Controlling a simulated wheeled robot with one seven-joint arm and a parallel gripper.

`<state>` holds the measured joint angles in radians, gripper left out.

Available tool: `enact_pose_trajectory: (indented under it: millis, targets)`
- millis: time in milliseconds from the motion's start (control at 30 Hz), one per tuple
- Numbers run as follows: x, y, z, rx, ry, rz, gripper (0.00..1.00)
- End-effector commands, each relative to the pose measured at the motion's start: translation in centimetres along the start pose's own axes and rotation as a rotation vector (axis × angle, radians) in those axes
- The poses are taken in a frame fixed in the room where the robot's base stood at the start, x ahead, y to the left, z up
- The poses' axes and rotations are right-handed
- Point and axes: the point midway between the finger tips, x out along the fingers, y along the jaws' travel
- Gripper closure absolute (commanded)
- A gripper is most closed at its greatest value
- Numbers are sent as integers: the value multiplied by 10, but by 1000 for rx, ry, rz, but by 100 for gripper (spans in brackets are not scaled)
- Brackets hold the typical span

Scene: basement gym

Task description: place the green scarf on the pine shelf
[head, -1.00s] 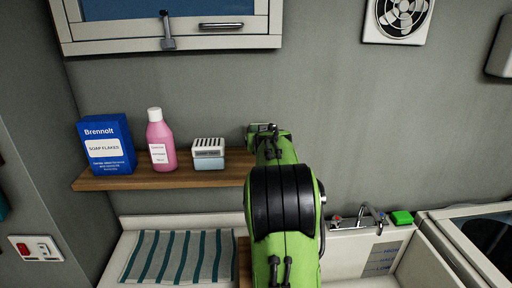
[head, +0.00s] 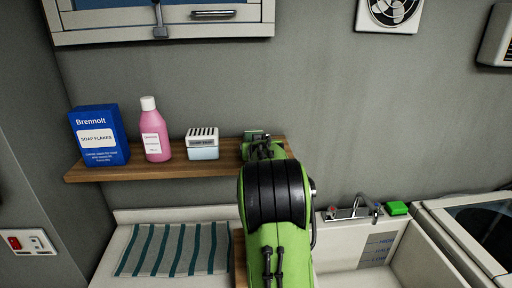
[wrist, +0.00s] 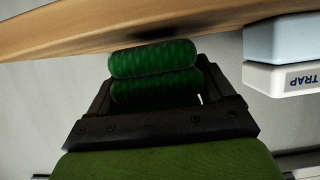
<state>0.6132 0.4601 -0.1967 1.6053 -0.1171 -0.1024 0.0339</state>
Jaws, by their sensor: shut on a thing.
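The green scarf (wrist: 155,73) is a rolled, ribbed bundle held between the jaws of my gripper (wrist: 155,88) in the wrist view. The pine shelf (head: 150,171) is a wooden board on the wall in the head view. In the wrist view the shelf (wrist: 100,25) runs across the top, with the scarf right against or very close to it and a dark shadow there. I cannot tell if they touch. In the head view my gripper (head: 256,138) is at the shelf's right part, and my arm hides most of it.
On the shelf stand a blue soap flakes box (head: 99,135), a pink bottle (head: 154,132) and a small white-and-blue box (head: 202,144), left of my gripper. A wall cabinet (head: 160,22) hangs above. Below are a striped cloth (head: 175,249), a tap (head: 355,209) and a green block (head: 396,208).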

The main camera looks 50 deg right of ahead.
Motion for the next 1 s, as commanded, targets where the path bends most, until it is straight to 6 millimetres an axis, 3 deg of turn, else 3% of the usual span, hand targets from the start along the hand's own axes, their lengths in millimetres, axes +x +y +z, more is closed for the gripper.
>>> enact_pose_trajectory:
  millis: [667, 700, 800, 1000]
  targets:
    - [4, 0, 10, 0, 2, 0, 58]
    - [4, 0, 9, 0, 1, 0, 13]
    - [4, 0, 9, 0, 1, 0, 0]
    - [3, 0, 9, 0, -1, 0, 0]
